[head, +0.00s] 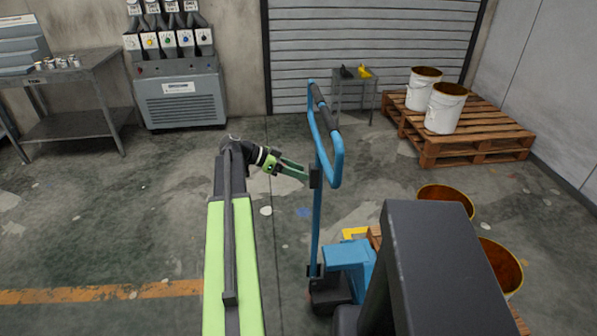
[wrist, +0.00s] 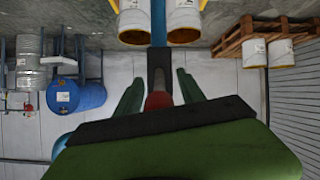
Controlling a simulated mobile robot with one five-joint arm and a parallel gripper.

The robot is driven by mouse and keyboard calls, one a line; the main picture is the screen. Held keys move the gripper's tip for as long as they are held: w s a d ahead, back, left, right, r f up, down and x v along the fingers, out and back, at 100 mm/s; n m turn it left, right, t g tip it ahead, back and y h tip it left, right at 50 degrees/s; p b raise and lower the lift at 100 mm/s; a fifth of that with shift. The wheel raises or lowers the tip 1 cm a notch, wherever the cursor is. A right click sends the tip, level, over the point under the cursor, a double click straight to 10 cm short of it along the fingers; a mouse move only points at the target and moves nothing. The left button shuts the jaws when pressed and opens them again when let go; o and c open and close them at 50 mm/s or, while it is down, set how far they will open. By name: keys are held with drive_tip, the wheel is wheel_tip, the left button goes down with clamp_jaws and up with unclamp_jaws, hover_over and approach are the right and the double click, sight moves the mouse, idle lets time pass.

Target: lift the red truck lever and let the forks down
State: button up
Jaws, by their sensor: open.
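The blue pallet truck (head: 350,258) stands right of centre in the head view, its looped handle (head: 338,165) upright with a black block partway up. My gripper (head: 303,173) is beside that block, its green fingers reaching it from the left. In the wrist view, which is upside down, my gripper (wrist: 160,75) is open and the red lever (wrist: 158,100) shows between the two green fingers, below the dark block (wrist: 159,68). I cannot tell whether a finger touches it. In the head view the lever is hidden, and the forks are out of sight.
Open buckets (head: 446,197) stand behind the truck, partly hidden by my dark body part. A wooden pallet (head: 470,142) with two white buckets is at back right. A small table (head: 355,90) stands by the shutter. A paint dispenser (head: 180,98) and a bench (head: 72,124) stand back left. The left floor is clear.

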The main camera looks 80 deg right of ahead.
drive_tip(key=p+v, duration=0.8)
drive_tip(key=v, duration=0.9)
drive_tip(key=shift+w+r, duration=0.15)
drive_tip(key=shift+r, duration=0.05)
